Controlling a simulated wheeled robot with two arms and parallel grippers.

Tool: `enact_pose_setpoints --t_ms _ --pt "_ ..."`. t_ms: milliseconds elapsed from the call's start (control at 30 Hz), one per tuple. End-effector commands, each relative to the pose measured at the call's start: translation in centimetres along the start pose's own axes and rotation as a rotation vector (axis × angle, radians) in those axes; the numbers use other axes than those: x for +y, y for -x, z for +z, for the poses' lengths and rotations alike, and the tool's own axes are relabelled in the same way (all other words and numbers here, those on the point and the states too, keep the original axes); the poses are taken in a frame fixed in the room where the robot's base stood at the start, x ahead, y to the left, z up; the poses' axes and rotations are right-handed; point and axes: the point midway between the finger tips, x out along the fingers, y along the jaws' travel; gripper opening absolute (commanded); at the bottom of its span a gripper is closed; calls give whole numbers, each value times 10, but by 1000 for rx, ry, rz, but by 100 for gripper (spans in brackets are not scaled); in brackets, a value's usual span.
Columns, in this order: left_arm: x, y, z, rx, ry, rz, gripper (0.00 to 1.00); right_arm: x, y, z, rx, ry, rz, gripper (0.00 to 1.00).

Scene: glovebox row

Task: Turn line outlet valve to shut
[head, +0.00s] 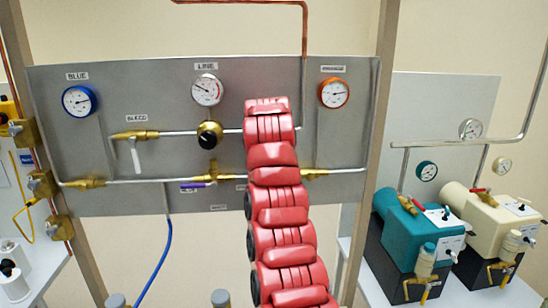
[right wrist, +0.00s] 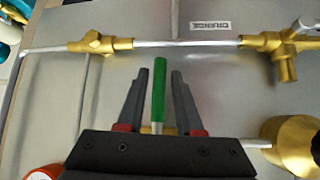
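In the right wrist view a green lever handle (right wrist: 158,88) stands between the fingers of my right gripper (right wrist: 158,78). The fingers are open, with a gap on each side of the handle. The valve body under it is hidden by the gripper. A pipe runs from there to the brass regulator (right wrist: 292,146), so this appears to be the line outlet valve. In the head view my red right arm covers this valve and my right gripper. The regulator's black knob (head: 210,135) shows left of the arm, below the line gauge (head: 207,89). My left gripper is not in view.
The grey panel (head: 240,75) also bears a bleed valve with a white handle (head: 136,155), a purple-handled valve (head: 192,184), a blue gauge (head: 79,100) and an orange gauge (head: 334,93). Two pumps, teal (head: 402,225) and cream (head: 489,225), stand at right.

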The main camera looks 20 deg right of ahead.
Motion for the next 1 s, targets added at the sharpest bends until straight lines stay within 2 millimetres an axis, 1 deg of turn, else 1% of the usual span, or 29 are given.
enact_pose_setpoints --t_ms 33,67,333,467,567,667,800,900,1000 --pt "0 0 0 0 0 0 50 0 0 0 0 0 0 46" --pt "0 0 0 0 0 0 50 0 0 0 0 0 0 48" --pt "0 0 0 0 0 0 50 0 0 0 0 1 1 48" --pt "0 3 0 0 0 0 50 0 8 0 2 1 0 48" --pt "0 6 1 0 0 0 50 -1 25 0 7 0 -2 48" --pt "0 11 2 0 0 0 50 0 49 0 6 0 -1 48" --pt "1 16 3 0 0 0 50 0 88 0 6 -2 -2 48" --pt "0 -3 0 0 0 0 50 -4 122 -5 5 2 -6 48" --pt "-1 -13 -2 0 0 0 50 -4 135 -5 3 1 -6 48"
